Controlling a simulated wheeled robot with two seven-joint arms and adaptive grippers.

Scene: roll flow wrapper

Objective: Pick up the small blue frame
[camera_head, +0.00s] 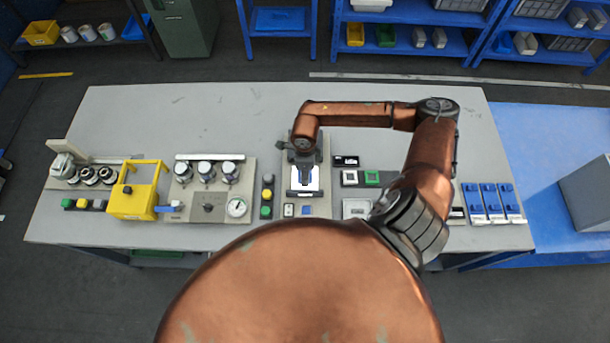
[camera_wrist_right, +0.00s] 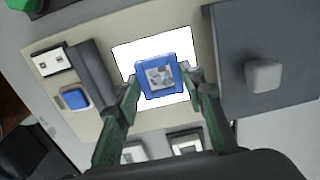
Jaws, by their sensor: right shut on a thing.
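The small blue frame (camera_wrist_right: 161,93) has a grey patterned middle and shows in the right wrist view in front of a bright white lit panel (camera_wrist_right: 125,58). My right gripper (camera_wrist_right: 162,82) has its two dark green fingers on either side of the frame, shut on it. Whether the frame touches the panel cannot be told. In the head view my right gripper (camera_head: 304,160) is over the panel (camera_head: 313,180) on the grey bench, and the blue frame is not clearly seen there. My left gripper is not in view.
A green frame (camera_head: 372,177) and a black-and-white frame (camera_head: 349,177) lie right of the station. A blue button (camera_head: 306,210) is in front of the panel. A yellow box-like fixture (camera_head: 132,205) and a dial unit (camera_head: 236,208) stand left. The bench's rear is clear.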

